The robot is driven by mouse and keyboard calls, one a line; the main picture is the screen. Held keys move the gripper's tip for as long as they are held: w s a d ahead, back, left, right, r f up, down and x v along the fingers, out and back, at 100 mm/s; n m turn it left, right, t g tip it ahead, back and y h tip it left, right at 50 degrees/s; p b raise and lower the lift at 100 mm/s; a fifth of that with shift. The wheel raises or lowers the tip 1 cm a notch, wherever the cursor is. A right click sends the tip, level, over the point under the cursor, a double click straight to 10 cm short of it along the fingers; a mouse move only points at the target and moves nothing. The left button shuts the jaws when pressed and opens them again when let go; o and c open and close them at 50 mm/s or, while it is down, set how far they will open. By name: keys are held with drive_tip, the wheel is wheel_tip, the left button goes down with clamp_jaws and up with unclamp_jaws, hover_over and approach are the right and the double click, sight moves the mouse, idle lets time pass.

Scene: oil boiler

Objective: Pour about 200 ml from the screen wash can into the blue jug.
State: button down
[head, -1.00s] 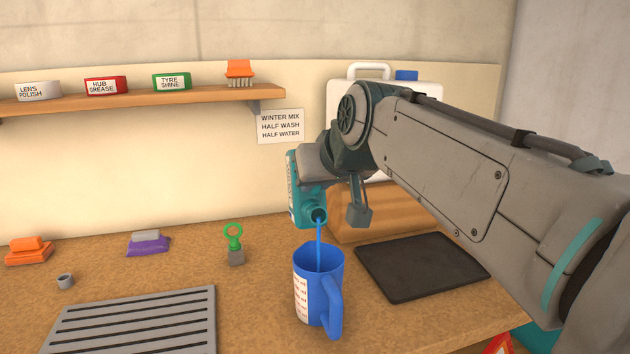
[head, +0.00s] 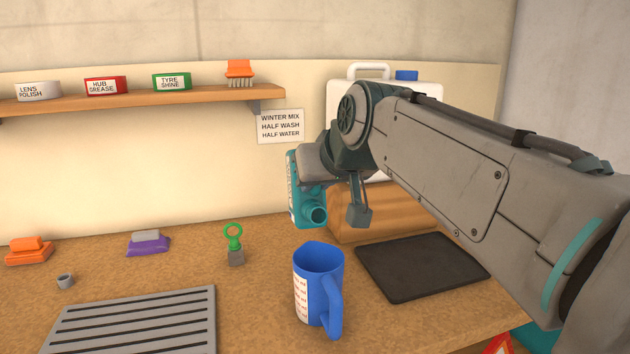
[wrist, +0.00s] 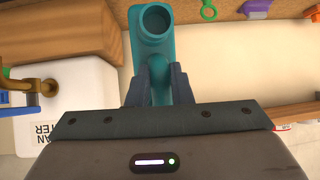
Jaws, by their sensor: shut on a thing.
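The teal screen wash can (head: 306,205) is tilted in the air in the head view, its open mouth facing down and toward me. No liquid runs from it. My gripper (wrist: 160,85) is shut on the can, with one finger on each side of it in the wrist view, where the can's round mouth (wrist: 156,20) shows at the top. The blue jug (head: 320,290) stands upright on the bench below the mouth, its handle to the right and a marked white scale on its left side. The liquid level inside the jug cannot be seen.
A black mat (head: 420,266) lies right of the jug and a slatted grey grille (head: 135,325) to the left. A wooden box (head: 390,222) and a white canister (head: 425,100) stand behind my arm. A green-ringed tool (head: 235,245) stands left of the jug.

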drive_tip(key=shift+s+f+t+b, duration=0.4)
drive_tip(key=shift+t+b, duration=0.3)
drive_tip(key=shift+b, duration=2.05)
idle(1.9)
idle(0.9)
drive_tip(key=p, duration=0.2)
drive_tip(key=r+g+p, duration=0.1)
drive_tip(key=p, duration=0.1)
drive_tip(key=shift+w+r, duration=0.15)
drive_tip(key=shift+w, duration=0.15)
drive_tip(key=p, duration=0.3)
drive_tip(key=shift+w+r+g, duration=0.15)
drive_tip(key=shift+w+g, duration=0.15)
drive_tip(key=shift+g, duration=0.1)
drive_tip(key=shift+p, duration=0.45)
drive_tip(key=p, duration=0.2)
drive_tip(key=r+g+p, duration=0.1)
drive_tip(key=p, duration=0.1)
drive_tip(key=shift+w+a+r, duration=0.1)
drive_tip(key=shift+w+r, duration=0.15)
drive_tip(key=shift+r, duration=0.05)
drive_tip(key=r+g+p, duration=0.1)
drive_tip(key=p, duration=0.3)
drive_tip(key=shift+w+h, duration=0.3)
drive_tip(key=shift+g, duration=0.3)
drive_tip(key=shift+p, duration=0.3)
